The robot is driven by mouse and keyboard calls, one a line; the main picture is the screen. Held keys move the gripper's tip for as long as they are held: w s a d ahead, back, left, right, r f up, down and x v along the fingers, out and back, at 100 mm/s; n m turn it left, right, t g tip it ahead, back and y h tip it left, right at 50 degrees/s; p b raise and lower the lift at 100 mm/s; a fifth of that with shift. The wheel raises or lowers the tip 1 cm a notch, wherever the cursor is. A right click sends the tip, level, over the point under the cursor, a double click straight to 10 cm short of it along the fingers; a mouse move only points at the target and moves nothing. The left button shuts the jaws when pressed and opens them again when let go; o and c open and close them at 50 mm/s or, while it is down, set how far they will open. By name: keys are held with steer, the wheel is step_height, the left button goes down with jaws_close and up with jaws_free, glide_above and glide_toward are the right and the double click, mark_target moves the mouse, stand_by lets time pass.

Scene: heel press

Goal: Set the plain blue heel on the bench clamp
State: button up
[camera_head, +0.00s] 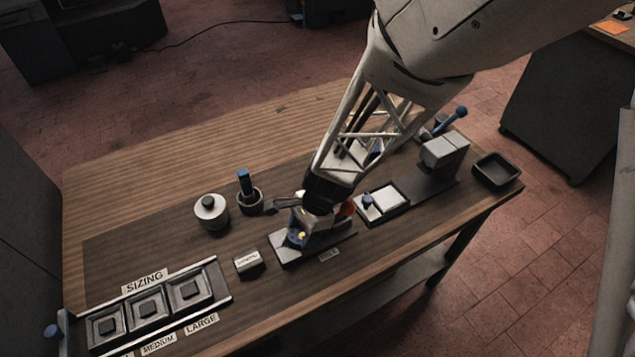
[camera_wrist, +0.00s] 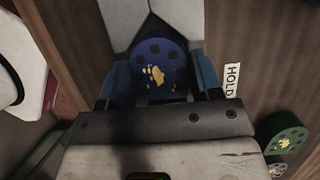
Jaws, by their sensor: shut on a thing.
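The blue heel (camera_wrist: 158,66) is a round block with dark holes and a yellow smear on its face. In the head view my gripper (camera_head: 304,219) is low over the clamp's grey base (camera_head: 283,256) and hides most of the heel.
A green heel (camera_wrist: 284,140) with a yellow smear lies at the lower right of the wrist view. The sizing tray (camera_head: 158,308) is at the left, a grey canister (camera_head: 211,211) and a dark cup (camera_head: 249,202) behind. A grey block fixture (camera_head: 445,151) and a black tray (camera_head: 497,170) are right.

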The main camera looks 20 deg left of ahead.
steer(key=shift+f, duration=0.15)
steer(key=o, duration=1.2)
steer(key=shift+v, duration=3.9)
